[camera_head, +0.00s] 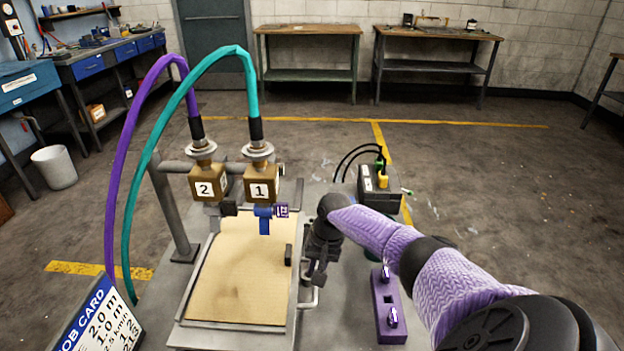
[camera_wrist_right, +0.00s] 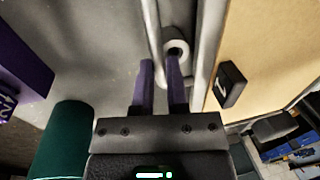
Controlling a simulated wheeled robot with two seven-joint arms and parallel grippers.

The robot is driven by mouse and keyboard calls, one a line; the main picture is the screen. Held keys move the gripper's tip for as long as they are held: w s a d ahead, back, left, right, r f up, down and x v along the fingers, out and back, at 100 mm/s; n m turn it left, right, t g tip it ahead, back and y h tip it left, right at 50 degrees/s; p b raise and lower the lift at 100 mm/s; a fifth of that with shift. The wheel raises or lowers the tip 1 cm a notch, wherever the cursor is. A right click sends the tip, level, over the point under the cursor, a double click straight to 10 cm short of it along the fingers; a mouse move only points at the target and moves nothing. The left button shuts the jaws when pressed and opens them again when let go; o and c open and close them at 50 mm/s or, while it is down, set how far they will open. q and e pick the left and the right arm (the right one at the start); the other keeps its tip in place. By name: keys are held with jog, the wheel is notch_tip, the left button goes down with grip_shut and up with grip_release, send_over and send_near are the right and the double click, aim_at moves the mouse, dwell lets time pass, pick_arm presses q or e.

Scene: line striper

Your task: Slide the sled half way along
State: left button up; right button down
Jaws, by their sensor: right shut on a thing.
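A flat metal sled (camera_head: 187,318) with a raised frame carries a tan board (camera_head: 240,275) under two brass nozzle blocks. Block 2 (camera_head: 207,184) is on the left and block 1 (camera_head: 260,184) on the right. My right gripper (camera_head: 317,278) is at the sled's right edge, shut on its metal side handle (camera_head: 312,304). In the right wrist view, the purple fingers (camera_wrist_right: 161,72) are around the grey handle (camera_wrist_right: 176,48), close beside the board. The exact contact is partly hidden. My left gripper is not in view.
A purple block (camera_head: 389,310) with small levers lies right of the sled. A black box (camera_head: 378,188) with cables stands behind it. Purple and teal hoses arch to the nozzles. A job card (camera_head: 97,315) stands front left. A post (camera_head: 172,212) stands at the left.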

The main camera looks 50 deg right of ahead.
jog(key=c, duration=0.6)
grip_release()
jog(key=shift+c, duration=0.2)
notch_tip(320, 180, up, 10)
jog(key=s+d+p, duration=0.1)
jog(key=p, duration=0.3)
jog(key=shift+s+f+p, duration=0.15)
jog(key=shift+s+p, duration=0.05)
jog(key=shift+p, duration=0.2)
jog(key=shift+d, duration=0.1)
